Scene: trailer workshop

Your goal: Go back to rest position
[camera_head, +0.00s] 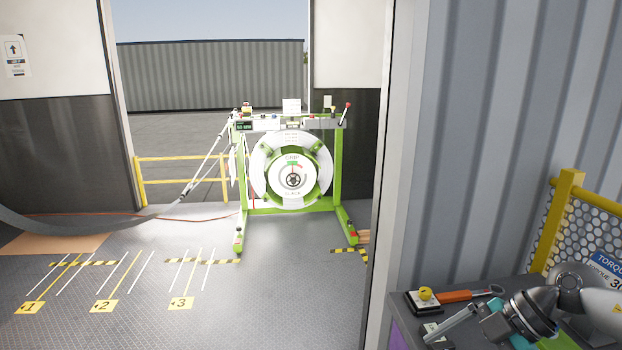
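My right arm comes in from the lower right corner, low over or beside the workbench (400,324). Its dark wrist leads to my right gripper (466,322), which points left. A grey bar-like shape reaches left from it. I cannot tell whether this is a finger or a tool, nor whether the gripper is open or shut. My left gripper is not in view.
A wrench with an orange handle (455,296) and a black block with a yellow knob (425,296) lie near my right gripper. A yellow-framed mesh panel (556,225) stands behind. A green-framed reel stand (338,180) stands in the doorway. The marked floor (140,320) is mostly clear.

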